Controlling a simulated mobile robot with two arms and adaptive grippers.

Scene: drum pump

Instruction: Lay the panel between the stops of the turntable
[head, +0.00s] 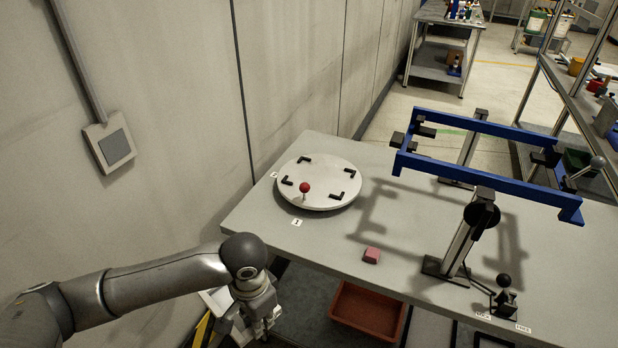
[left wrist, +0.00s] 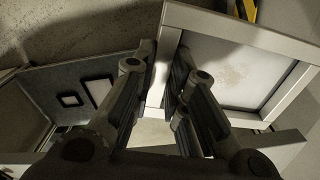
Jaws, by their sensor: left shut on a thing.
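The round white turntable (head: 328,198) lies on the grey table at its far left. Several black L-shaped stops (head: 350,171) stand on it, with bare surface between them. A red ball knob (head: 305,187) rises at its near edge. My left gripper (head: 264,328) points down in front of the table, below its edge. It is shut on the pale frame of a panel (left wrist: 242,72), which fills the right of the left wrist view. In the head view the panel is largely hidden by my arm and gripper. My right gripper is not in view.
A blue frame on posts (head: 480,130) spans the right of the table (head: 400,225). A pink block (head: 371,256) lies near the front edge. A red-brown bin (head: 366,311) is under the table. A wall (head: 165,170) stands close on the left.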

